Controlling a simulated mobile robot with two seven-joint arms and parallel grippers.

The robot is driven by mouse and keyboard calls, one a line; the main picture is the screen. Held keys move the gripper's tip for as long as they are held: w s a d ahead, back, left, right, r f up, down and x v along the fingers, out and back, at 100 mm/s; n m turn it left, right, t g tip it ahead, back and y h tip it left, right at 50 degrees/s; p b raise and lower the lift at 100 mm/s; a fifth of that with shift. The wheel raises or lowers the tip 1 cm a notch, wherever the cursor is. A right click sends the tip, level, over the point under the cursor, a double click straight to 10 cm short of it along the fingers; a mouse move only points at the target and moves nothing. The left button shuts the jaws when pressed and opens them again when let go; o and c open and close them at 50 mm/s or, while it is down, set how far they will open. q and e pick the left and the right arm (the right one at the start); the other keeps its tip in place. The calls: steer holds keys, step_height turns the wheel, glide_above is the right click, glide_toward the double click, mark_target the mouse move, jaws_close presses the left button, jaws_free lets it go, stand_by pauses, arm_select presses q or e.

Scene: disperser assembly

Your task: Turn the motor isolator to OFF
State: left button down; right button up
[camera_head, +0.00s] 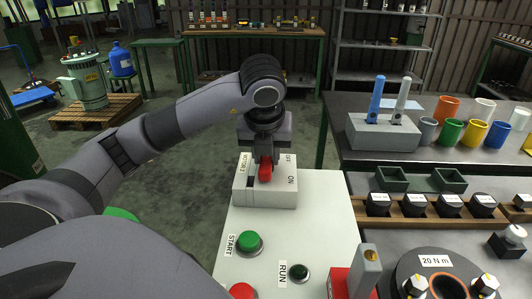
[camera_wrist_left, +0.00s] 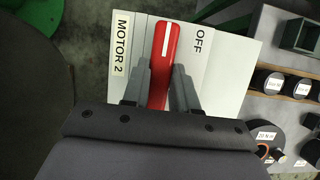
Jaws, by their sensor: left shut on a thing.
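The motor isolator (camera_head: 250,195) is a pale box on the white control panel (camera_head: 325,215). Its red handle (camera_head: 265,174) also shows in the left wrist view (camera_wrist_left: 165,45), running up and down the picture with a white mark along its upper end. The OFF label (camera_wrist_left: 199,41) is right of the handle's upper part; the MOTOR 2 label (camera_wrist_left: 121,43) is on its left. In the head view the ON label (camera_head: 291,181) sits below OFF. My left gripper (camera_head: 264,158) points down, shut on the handle, a finger on each side. My right gripper is out of view.
A green START button (camera_head: 250,242), a RUN button (camera_head: 299,273) and a red button (camera_head: 241,291) are on the panel in front of the isolator. A dark workbench (camera_head: 350,160) at the right holds coloured cups, a grey block and trays.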

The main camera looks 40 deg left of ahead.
mark_target(266, 167)
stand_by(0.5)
arm_select(q)
steer(key=c, duration=0.9)
jaws_free()
steer(key=p+v, duration=0.2)
steer(key=v, duration=0.5)
steer(key=shift+w+a+r+p, duration=0.1)
steer(key=shift+p, duration=0.25)
steer(key=shift+d, duration=0.2)
